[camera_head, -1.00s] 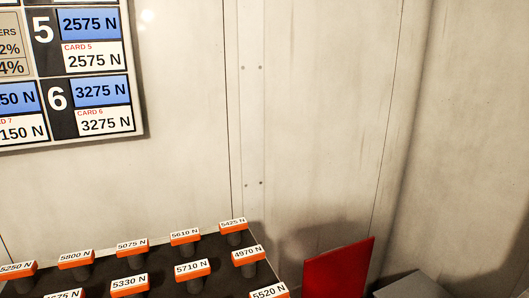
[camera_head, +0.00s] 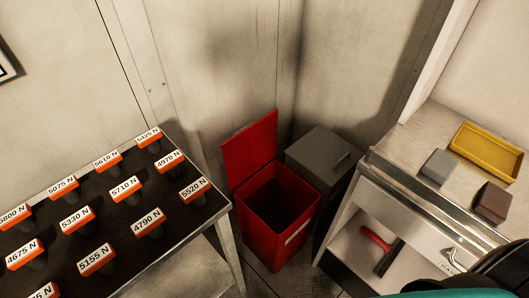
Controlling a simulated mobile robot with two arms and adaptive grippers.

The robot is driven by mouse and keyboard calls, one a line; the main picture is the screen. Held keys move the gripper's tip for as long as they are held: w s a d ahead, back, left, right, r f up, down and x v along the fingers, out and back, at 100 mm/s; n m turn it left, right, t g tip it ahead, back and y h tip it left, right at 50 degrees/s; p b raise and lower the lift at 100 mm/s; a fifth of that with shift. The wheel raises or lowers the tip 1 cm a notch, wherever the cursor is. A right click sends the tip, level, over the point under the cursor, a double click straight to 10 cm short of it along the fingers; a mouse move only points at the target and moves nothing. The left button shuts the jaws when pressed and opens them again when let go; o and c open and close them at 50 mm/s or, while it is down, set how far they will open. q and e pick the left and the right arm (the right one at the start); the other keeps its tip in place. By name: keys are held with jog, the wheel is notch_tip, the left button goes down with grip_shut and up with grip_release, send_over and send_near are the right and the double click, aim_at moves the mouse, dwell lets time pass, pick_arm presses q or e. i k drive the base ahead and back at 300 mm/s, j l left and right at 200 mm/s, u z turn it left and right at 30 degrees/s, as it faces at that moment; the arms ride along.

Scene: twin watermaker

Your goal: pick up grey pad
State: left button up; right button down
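The grey pad (camera_head: 438,166) is a small light-grey block. It lies on the metal counter (camera_head: 403,143) at the right, just left of a yellow tray. A dark brown block (camera_head: 492,202) lies on the same counter, nearer and to the right of the grey pad, apart from it. Neither of my grippers can be made out. A black and teal shape fills the bottom right corner, and I cannot tell whether it is part of me.
An open red bin (camera_head: 277,203) and a grey lidded box (camera_head: 320,160) stand in the corner. The yellow tray (camera_head: 488,148) looks empty. A black table (camera_head: 181,213) with several orange labelled pieces is at left. A red-handled tool (camera_head: 377,240) lies on the shelf below the counter.

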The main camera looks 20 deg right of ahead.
aim_at(440, 166)
jog(key=i+l+z, duration=0.15)
jog(key=z, duration=1.85)
